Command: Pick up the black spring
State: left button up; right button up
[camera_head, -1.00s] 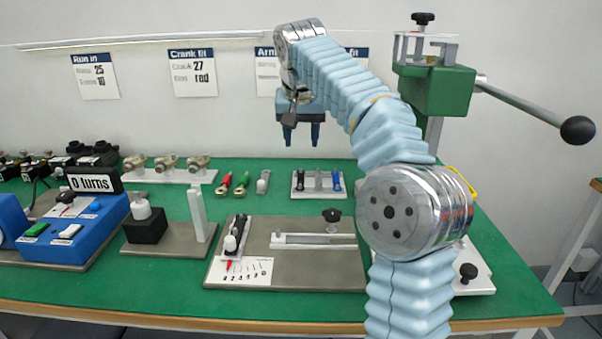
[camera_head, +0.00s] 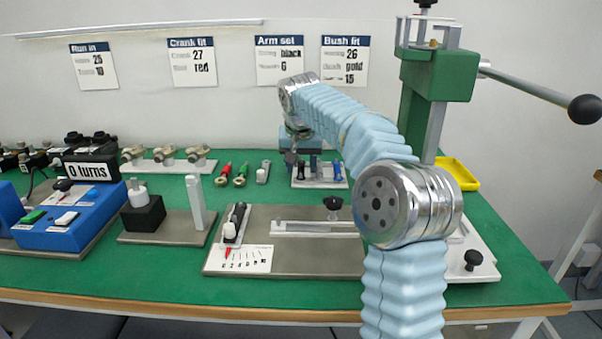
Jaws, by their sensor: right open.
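A small white tray (camera_head: 320,184) at the back middle of the green table holds short upright springs. The black spring (camera_head: 300,172) is at its left end and is partly hidden by my fingers. A blue spring (camera_head: 337,172) stands at the right end. A grey one between them is mostly hidden. My right gripper (camera_head: 304,168) is open and points down over the left part of the tray, its fingers low around or just in front of the black spring; I cannot tell which. My left gripper is out of view.
Red and green handled parts and a grey one (camera_head: 263,172) lie left of the tray. A grey plate fixture (camera_head: 290,265) with a black knob is in front. A green press (camera_head: 437,75) and yellow tray (camera_head: 457,174) are at the right. Signs hang behind.

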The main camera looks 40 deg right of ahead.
grip_shut()
jog(key=shift+r, duration=0.1)
